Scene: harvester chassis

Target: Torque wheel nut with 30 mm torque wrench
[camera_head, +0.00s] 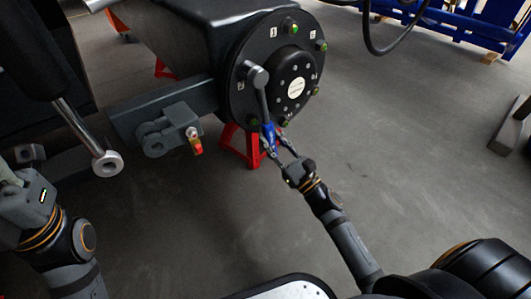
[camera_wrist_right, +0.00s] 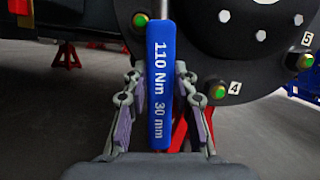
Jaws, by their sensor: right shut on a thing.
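The torque wrench's blue handle (camera_wrist_right: 160,85), marked 110 Nm 30 mm, stands upright between the fingers of my right gripper (camera_wrist_right: 160,110), which is shut on it. In the head view, the right gripper (camera_head: 273,146) holds the blue handle (camera_head: 269,134) at its lower end. The wrench's grey shaft (camera_head: 263,102) runs up to its head (camera_head: 257,77), which sits at the left side of the round black wheel hub (camera_head: 278,40), over a nut position. Several green-marked wheel nuts show around the rim, one beside number 4 (camera_wrist_right: 218,91). Of my left arm, a part shows at lower left; its fingertips are out of frame.
A red stand (camera_head: 240,146) is under the axle behind the wrench. A grey bracket (camera_head: 168,130) with a red-yellow fitting and a hydraulic cylinder rod (camera_head: 88,133) are at left. A black hose (camera_head: 368,30) hangs at top. The grey floor at right is mostly clear.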

